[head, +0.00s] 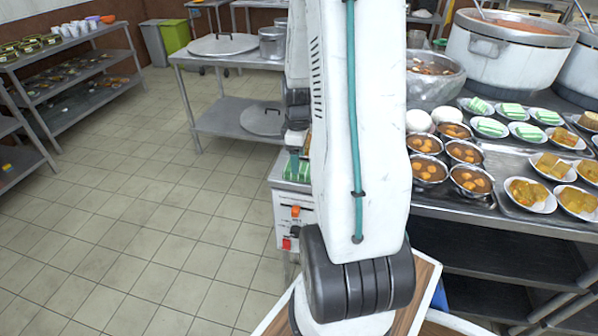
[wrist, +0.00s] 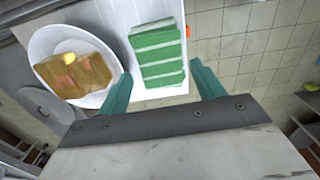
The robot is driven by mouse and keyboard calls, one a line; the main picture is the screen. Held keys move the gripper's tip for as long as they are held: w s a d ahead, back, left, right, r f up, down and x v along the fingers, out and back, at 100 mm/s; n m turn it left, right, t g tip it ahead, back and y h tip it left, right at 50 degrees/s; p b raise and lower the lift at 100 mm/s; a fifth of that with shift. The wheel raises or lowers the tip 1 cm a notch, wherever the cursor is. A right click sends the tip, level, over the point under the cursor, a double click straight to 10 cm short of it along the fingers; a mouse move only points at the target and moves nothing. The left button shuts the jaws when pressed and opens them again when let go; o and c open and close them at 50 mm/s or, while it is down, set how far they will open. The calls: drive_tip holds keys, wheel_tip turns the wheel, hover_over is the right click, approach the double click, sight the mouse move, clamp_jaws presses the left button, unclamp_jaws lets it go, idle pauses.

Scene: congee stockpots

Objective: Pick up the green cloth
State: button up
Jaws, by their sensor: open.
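The green cloth (wrist: 157,52), green with white stripes and folded into a block, lies on a white surface (wrist: 120,15) in the wrist view. My gripper (wrist: 162,68) is open and empty, its two teal fingers on either side of the cloth's near end; I cannot tell their height above it. In the head view my gripper (head: 294,160) is partly hidden behind my arm, over a white unit with orange and red knobs (head: 290,218). Green shows there around the fingers, but the cloth is mostly hidden.
In the wrist view a white plate with brown food (wrist: 75,75) sits close left of the cloth. At right in the head view, a steel counter (head: 465,212) holds bowls (head: 470,180), plates with green striped pieces (head: 490,127) and big pots (head: 505,55). Tiled floor (head: 150,190) is clear at left.

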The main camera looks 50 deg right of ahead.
drive_tip(key=shift+f, duration=1.4)
drive_tip(key=c, duration=0.8)
drive_tip(key=shift+o, duration=0.2)
